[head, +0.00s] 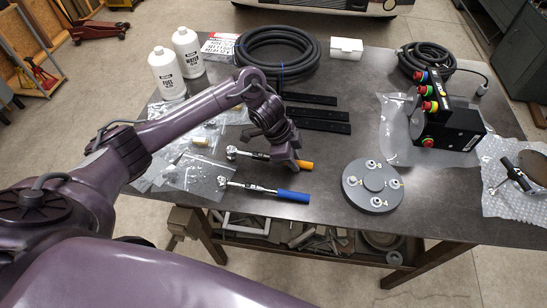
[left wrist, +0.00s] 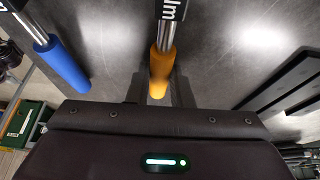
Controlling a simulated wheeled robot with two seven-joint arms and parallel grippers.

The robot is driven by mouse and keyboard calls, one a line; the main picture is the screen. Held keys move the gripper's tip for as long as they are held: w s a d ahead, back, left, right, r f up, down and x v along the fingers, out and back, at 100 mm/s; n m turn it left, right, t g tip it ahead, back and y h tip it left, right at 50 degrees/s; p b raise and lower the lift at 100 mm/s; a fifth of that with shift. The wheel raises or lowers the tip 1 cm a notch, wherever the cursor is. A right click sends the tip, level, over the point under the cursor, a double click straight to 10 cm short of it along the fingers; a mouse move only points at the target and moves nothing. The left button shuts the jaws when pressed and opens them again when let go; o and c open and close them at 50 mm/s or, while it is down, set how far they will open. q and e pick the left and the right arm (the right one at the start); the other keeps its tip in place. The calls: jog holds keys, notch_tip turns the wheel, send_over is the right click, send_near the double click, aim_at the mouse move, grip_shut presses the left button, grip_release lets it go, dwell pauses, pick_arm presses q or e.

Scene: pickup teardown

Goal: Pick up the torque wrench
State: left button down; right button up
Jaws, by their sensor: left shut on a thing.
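Two torque wrenches lie side by side on the dark table. One has an orange handle (head: 304,165) and a silver ratchet head at its left end; the other has a blue handle (head: 293,196) and lies nearer the front edge. My left gripper (head: 287,162) is down at the orange-handled wrench and shut on it, partly hiding its shaft. In the left wrist view the orange handle (left wrist: 161,68) runs between the fingers, and the blue handle (left wrist: 62,65) is apart to the left. I cannot tell whether the held wrench touches the table. My right gripper is not in view.
A grey round flange (head: 372,190) with several bolts sits right of the wrenches. Black bars (head: 318,114) and a coiled hose (head: 277,50) lie behind. White bottles (head: 187,52) stand back left, a black control box (head: 450,122) right. Plastic bags (head: 195,172) lie left of the wrenches.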

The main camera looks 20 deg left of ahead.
pick_arm(q)
jog(key=shift+w+r, duration=0.1)
jog(key=shift+r, duration=0.05)
jog(key=shift+r, duration=0.6)
notch_tip(320, 180, up, 19)
jog(key=p, duration=0.1)
jog(key=shift+f+p, duration=0.2)
jog(key=shift+p, duration=0.15)
jog(key=c, duration=1.9)
grip_release()
grip_shut()
jog(key=shift+f, duration=0.1)
